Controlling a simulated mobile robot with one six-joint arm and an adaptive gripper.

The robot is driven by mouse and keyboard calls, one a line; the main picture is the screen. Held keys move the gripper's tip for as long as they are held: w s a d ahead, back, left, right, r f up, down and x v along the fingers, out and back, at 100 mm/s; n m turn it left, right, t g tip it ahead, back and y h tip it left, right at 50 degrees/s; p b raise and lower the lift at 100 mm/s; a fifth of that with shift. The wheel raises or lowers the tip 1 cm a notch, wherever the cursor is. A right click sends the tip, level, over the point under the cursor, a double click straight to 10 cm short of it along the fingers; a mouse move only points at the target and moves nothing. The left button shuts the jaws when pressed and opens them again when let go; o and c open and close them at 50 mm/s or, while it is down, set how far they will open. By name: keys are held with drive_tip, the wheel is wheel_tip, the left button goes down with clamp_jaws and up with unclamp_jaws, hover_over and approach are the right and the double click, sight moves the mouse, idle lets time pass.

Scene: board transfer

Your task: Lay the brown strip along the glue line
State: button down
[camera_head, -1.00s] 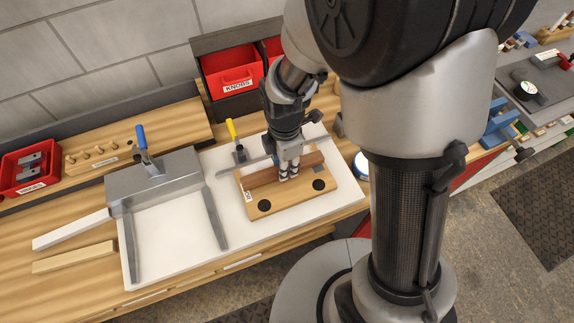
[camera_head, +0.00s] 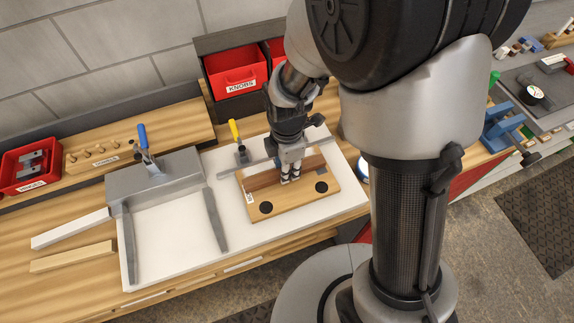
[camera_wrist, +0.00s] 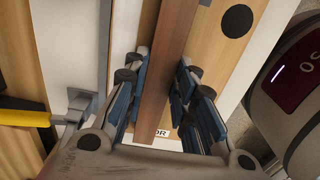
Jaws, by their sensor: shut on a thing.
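The brown strip (camera_head: 264,181) is a long dark wooden bar. It lies lengthwise over the back part of a light wooden board (camera_head: 290,203) that has two black discs. My gripper (camera_head: 290,178) points down at the strip's middle. In the wrist view its blue-padded fingers (camera_wrist: 160,88) stand on both sides of the strip (camera_wrist: 172,45) and are shut on it. The strip looks close to or on the board; I cannot tell whether it touches. The glue line is not visible, perhaps hidden under the strip.
A yellow-handled clamp (camera_head: 234,132) stands behind at left. A grey fixture with a blue-handled clamp (camera_head: 143,138) is farther left. Red bins (camera_head: 232,70) stand behind.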

drive_tip(key=shift+f, duration=0.15)
drive_tip(key=c, duration=1.2)
unclamp_jaws()
drive_tip(key=shift+c, duration=0.2)
wheel_tip(320, 180, up, 12)
drive_tip(key=shift+c, duration=0.4)
